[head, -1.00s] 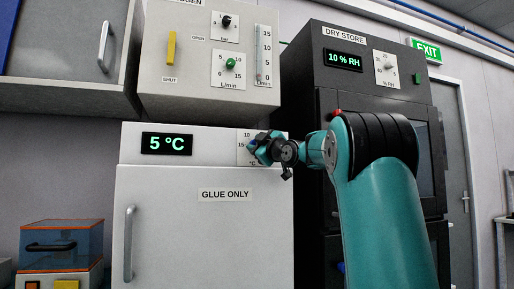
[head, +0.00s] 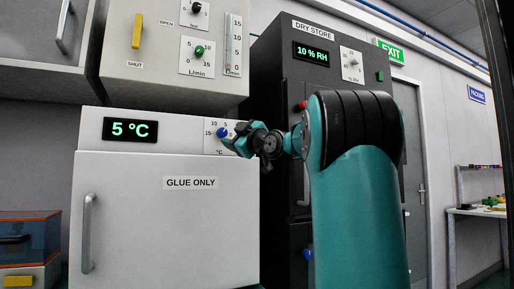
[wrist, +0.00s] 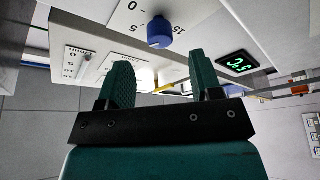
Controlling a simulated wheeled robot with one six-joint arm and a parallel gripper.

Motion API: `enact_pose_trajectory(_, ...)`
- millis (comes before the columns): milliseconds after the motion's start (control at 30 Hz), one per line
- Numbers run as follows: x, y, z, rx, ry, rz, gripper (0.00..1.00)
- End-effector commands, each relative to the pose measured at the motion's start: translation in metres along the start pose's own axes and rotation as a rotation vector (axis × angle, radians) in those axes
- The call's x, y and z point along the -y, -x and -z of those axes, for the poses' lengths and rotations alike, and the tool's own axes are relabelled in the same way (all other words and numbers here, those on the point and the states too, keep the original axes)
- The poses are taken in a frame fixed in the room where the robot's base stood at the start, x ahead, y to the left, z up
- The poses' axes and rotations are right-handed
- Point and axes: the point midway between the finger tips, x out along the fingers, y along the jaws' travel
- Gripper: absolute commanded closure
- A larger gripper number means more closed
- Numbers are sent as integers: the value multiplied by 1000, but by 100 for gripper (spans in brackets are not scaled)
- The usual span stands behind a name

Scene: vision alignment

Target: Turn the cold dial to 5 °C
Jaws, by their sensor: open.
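The cold dial is a blue knob (head: 222,132) on a white scale plate on the white "GLUE ONLY" fridge (head: 170,225). The fridge display (head: 130,130) reads 5 °C in green. My gripper (head: 237,143) is just right of the knob in the head view and covers part of the scale. In the wrist view, which is upside down, the blue knob (wrist: 160,33) stands beyond my two green fingers, apart from them. My gripper (wrist: 160,72) is open, with nothing between the fingers. The knob's pointer is too small to read.
A flow panel (head: 175,55) with a yellow lever, a green knob and a black knob sits above the fridge. A black dry store cabinet (head: 275,150) reading 10 % RH stands right. A blue box (head: 30,232) is at lower left.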

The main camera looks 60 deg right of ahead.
Motion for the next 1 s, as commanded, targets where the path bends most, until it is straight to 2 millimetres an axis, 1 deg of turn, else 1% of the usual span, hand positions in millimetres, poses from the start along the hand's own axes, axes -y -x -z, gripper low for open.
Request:
enact_pose_trajectory(33, 1, 16, -3, 4, 3, -5, 41)
enact_pose_trajectory(200, 2, 60, -4, 5, 2, -4, 41)
enact_pose_trajectory(300, 1, 82, -3, 5, 1, -3, 41)
enact_pose_trajectory(400, 1, 97, -3, 5, 0, -1, 41)
enact_pose_trajectory(500, 1, 108, -2, 3, 0, 0, 41)
enact_pose_trajectory(600, 1, 113, -1, 2, -1, 1, 41)
enact_pose_trajectory(1000, 1, 114, 0, 0, -2, 2, 41)
